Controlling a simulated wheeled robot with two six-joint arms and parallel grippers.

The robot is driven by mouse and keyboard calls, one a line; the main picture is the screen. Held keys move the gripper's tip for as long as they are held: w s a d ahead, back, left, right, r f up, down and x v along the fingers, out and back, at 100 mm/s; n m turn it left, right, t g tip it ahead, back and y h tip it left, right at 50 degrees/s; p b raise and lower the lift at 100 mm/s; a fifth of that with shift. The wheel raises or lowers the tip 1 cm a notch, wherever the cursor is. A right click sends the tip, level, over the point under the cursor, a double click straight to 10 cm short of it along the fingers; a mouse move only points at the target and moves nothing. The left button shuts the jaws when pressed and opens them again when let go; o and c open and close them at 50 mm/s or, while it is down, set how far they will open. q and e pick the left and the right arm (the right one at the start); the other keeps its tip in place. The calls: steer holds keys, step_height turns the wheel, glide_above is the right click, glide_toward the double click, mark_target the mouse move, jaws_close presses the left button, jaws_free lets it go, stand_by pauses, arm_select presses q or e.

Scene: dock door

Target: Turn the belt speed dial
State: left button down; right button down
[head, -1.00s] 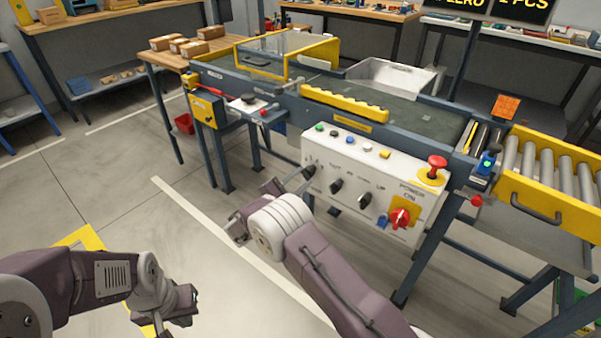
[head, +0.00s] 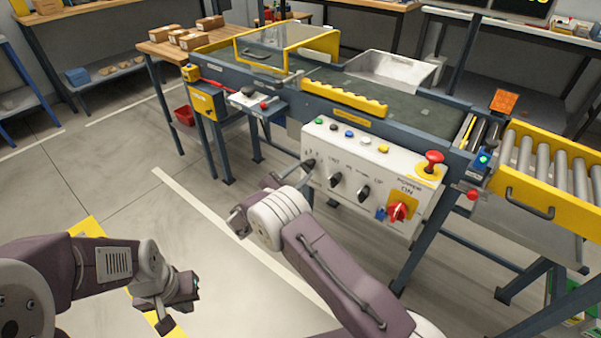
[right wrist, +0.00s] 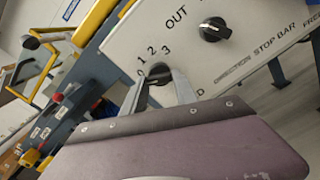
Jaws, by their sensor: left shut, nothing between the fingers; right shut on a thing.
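The belt speed dial (right wrist: 158,73) is a black knob on the white control panel (head: 345,197), with the numbers 0, 1, 2 and 3 printed around it. My right gripper (right wrist: 160,80) is shut on this dial, with one finger on each side of it. In the head view the dial is mostly hidden by my right gripper (head: 305,172) at the panel's left end. My left gripper (head: 183,300) is shut and empty, low over the floor at the left, well away from the panel.
More black knobs (head: 335,180) sit to the right of the dial. A red rotary power switch (head: 398,211) and a red mushroom button (head: 433,160) are at the panel's right end. The conveyor belt (head: 425,118) runs behind the panel. The floor at left is clear.

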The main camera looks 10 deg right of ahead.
steer(key=c, duration=1)
jaws_free()
steer(key=shift+o, duration=0.2)
steer(key=p+v, duration=0.2)
steer(key=v, duration=0.7)
